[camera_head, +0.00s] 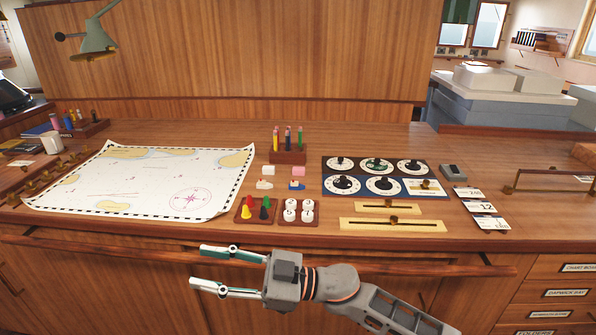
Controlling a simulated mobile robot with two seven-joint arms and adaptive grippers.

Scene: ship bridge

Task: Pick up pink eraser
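The pink eraser (298,170) is a small block lying on the wooden desk (320,138), just in front of the pencil holder and right of a white block. My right gripper (193,267) is low in front of the desk's front edge, pointing left. Its two fingers are spread apart with nothing between them. It is well below and to the left of the eraser, not touching it. My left gripper is not in this view.
A pencil holder (288,153) stands behind the eraser. A white block (268,169), small boat-like pieces, a tray of coloured pegs (256,210) and a tray of white knobs (298,212) are close by. A chart (140,180) lies left; dial panels (378,178) are right.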

